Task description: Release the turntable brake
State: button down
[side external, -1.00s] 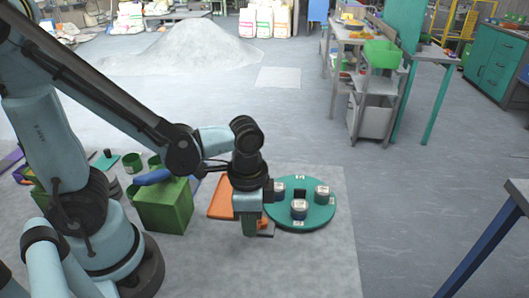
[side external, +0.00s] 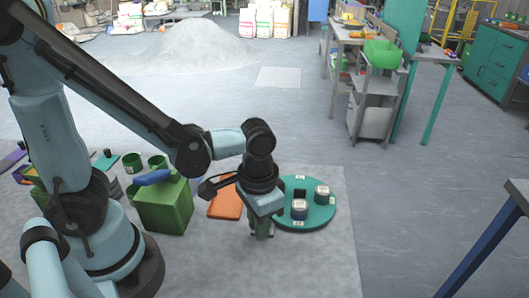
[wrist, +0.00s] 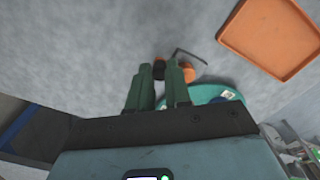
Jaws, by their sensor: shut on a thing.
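My gripper (side external: 264,231) points down at the turntable's front left side. In the wrist view its two green fingers (wrist: 161,72) are close together on a small black piece, seemingly the brake's handle (wrist: 158,71). An orange part (wrist: 189,76) and a thin dark bar (wrist: 191,56) show beside the fingertips. In the side view my gripper hides the brake.
An orange tray (side external: 226,204) lies left of the turntable. A green box (side external: 163,207) with a blue item on top stands further left. A grey powder heap (side external: 203,46) lies at the back. The floor right of the turntable is clear.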

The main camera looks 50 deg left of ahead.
jog(key=c, duration=1.1)
grip_release()
jog(key=shift+o, duration=0.2)
jog(key=shift+r, duration=0.1)
notch_tip(320, 180, up, 12)
jog(key=shift+a, duration=0.1)
jog(key=w+a+f+n+t, duration=0.1)
jog(key=w+a+f+t, duration=0.1)
jog(key=a+t, duration=0.5)
jog(key=shift+w+a+n, duration=0.3)
jog(key=shift+w+a, duration=0.35)
jog(key=shift+a, duration=0.35)
